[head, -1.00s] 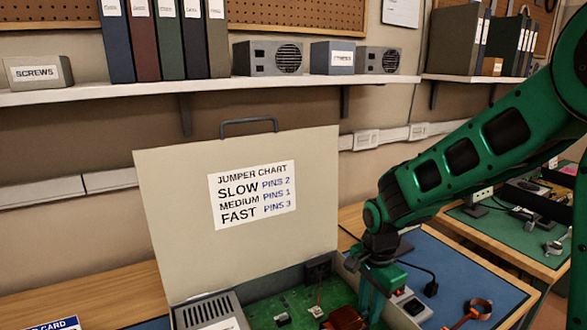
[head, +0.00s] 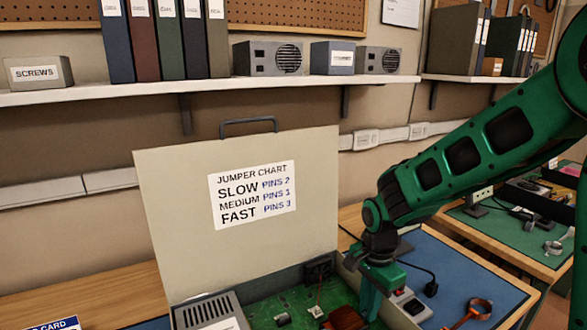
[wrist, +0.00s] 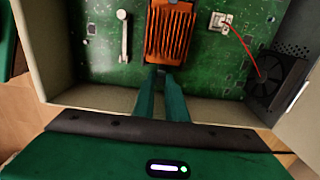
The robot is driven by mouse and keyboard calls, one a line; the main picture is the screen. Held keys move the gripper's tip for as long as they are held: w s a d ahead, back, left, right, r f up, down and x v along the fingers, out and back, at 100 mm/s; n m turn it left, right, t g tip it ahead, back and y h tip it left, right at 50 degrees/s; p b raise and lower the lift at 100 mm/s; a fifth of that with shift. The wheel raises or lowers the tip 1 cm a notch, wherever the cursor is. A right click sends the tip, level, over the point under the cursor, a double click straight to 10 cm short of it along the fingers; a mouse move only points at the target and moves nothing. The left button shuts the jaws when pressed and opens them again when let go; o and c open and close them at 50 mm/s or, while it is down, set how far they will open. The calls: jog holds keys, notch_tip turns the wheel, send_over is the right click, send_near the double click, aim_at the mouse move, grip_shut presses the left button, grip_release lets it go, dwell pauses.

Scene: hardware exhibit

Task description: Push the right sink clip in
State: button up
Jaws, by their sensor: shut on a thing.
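An orange finned heat sink (wrist: 170,32) sits on a green circuit board (wrist: 80,72) in an open case. In the head view only part of the heat sink (head: 345,319) shows at the bottom edge. My gripper (wrist: 161,78) is at the heat sink's near edge in the wrist view, the right side in the head view. Its green fingers are shut on a small grey piece, the right sink clip (wrist: 160,69), mostly hidden by the fingertips. How far in the clip sits cannot be told. In the head view my gripper (head: 368,312) reaches down inside the case's right wall.
A fan (wrist: 277,80), a red wire (wrist: 243,42) and a silver lever (wrist: 124,38) are near the heat sink. The case lid (head: 170,220) stands open with a jumper chart (head: 253,194). A power strip (head: 412,308) lies right of the case.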

jog(key=shift+s+a+r, duration=0.15)
jog(key=shift+a+r, duration=0.45)
jog(key=shift+a, duration=0.1)
dwell(1.4)
jog(key=o, duration=0.4)
dwell(0.3)
jog(key=shift+d+r, duration=0.15)
jog(key=shift+r, duration=1.6)
jog(key=shift+d+r, duration=0.15)
jog(key=shift+r, duration=1.55)
